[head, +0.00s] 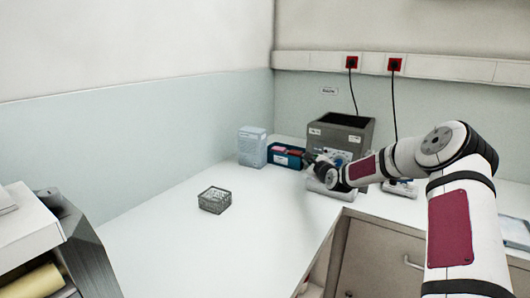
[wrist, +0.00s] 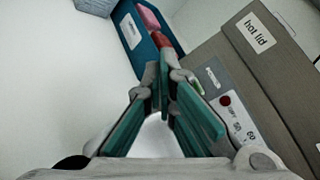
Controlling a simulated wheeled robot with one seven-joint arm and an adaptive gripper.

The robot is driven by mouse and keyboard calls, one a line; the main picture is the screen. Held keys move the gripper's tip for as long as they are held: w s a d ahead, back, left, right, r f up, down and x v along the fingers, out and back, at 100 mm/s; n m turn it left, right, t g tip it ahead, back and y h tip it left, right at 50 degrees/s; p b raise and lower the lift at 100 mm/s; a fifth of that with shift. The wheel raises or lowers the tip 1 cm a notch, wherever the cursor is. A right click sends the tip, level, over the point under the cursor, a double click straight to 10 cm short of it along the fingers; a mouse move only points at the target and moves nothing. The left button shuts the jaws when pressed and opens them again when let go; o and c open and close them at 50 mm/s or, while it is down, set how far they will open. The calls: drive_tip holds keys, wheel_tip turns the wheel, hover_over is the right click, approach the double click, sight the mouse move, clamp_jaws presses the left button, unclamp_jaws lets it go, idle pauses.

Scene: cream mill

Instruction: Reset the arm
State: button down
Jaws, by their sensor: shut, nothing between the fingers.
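My arm (head: 455,225) reaches in from the right and bends leftward over the back of the counter. My gripper (wrist: 164,62) is shut and empty in the wrist view, its green-padded fingers meeting at the tips. In the head view the gripper is small, dark and hard to make out at the end of the arm. It is in front of the grey machine (head: 340,136), which carries a "hot lid" label (wrist: 257,32) in the wrist view. The fingertips appear near the blue box (wrist: 138,35) with red items; I cannot tell whether they touch it.
A pale blue container (head: 252,147) stands left of the blue box (head: 287,156). A wire basket (head: 214,200) sits on the white counter (head: 170,235), with clear surface around it. Two cables hang from red sockets (head: 352,62) behind. A grey unit (head: 75,240) stands front left.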

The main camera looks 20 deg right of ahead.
drive_tip(key=s+a+r+n+g+y+p, duration=0.1)
drive_tip(key=s+a+r+n+g, duration=0.2)
drive_tip(key=s+a+r+n, duration=0.45)
drive_tip(key=s+a+r+n+g, duration=0.4)
drive_tip(key=s+a+n, duration=0.45)
drive_tip(key=a, duration=0.45)
drive_tip(key=s+a+r+n+g, duration=0.1)
drive_tip(key=s+n, duration=0.3)
drive_tip(key=s, duration=1)
drive_tip(key=s+a+n+g+p, duration=0.1)
drive_tip(key=s+a+n, duration=0.3)
drive_tip(key=s, duration=1)
drive_tip(key=s+a+r+n+g, duration=0.1)
drive_tip(key=s+n, duration=0.3)
drive_tip(key=s, duration=1)
drive_tip(key=shift+a+r+n+g+y, duration=0.3)
drive_tip(key=shift+a+g, duration=0.55)
drive_tip(key=shift+g, duration=0.05)
drive_tip(key=shift+s, duration=0.1)
